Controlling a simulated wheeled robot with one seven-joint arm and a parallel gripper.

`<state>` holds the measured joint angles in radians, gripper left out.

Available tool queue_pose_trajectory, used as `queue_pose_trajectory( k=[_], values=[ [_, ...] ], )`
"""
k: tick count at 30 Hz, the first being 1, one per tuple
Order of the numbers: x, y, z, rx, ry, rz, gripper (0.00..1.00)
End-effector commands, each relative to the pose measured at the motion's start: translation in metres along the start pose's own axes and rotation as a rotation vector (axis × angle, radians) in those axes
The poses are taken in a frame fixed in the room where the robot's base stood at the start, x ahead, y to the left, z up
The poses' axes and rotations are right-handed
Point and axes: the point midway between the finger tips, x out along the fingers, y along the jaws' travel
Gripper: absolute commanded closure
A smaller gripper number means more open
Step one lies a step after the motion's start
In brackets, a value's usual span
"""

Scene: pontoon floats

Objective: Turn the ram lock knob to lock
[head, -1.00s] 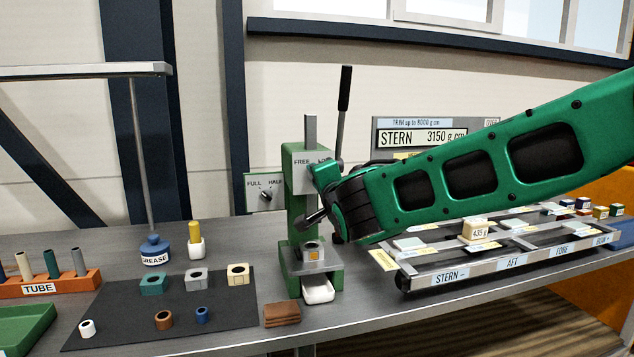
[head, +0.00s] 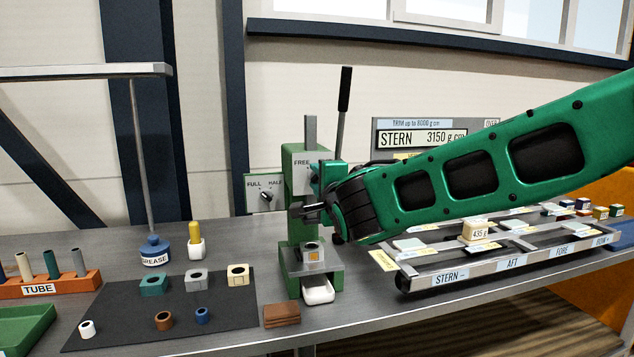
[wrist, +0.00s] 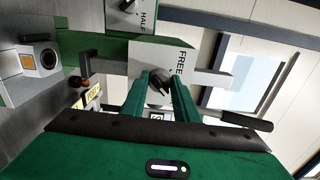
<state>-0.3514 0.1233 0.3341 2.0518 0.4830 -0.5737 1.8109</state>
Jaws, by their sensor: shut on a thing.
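The ram lock knob (wrist: 160,84) is a dark round knob on the pale faceplate (wrist: 165,58) of the green press, beside the word FREE. My gripper (wrist: 160,88) is shut on it, one green finger on each side, in the wrist view. In the head view my gripper (head: 318,183) is at the right side of the press faceplate (head: 300,166) and covers the knob. FREE is readable there; the other label is hidden behind my gripper. The exact direction of the knob's pointer is hard to tell.
The press lever (head: 344,100) rises just behind my gripper. A small silver block (head: 312,252) sits on the press table. A FULL/HALF dial (head: 265,195) is left of the press. The trim balance rack (head: 480,270) lies under my arm at right.

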Motion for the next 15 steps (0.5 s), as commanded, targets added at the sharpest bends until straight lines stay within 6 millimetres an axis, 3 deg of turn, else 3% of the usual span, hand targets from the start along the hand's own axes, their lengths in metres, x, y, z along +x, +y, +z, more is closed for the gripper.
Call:
queue_pose_trajectory(
  k=[4, 5, 7, 15],
  values=[
    [0.0006, 0.0051, -0.0071, -0.005, 0.013, 0.010, 0.95],
    [0.0006, 0.0052, -0.0071, -0.005, 0.013, 0.011, 0.68],
    [0.0006, 0.0049, -0.0068, -0.005, 0.012, 0.010, 0.54],
    [0.0000, 0.0023, -0.0028, -0.003, 0.005, 0.005, 0.54]
  ],
)
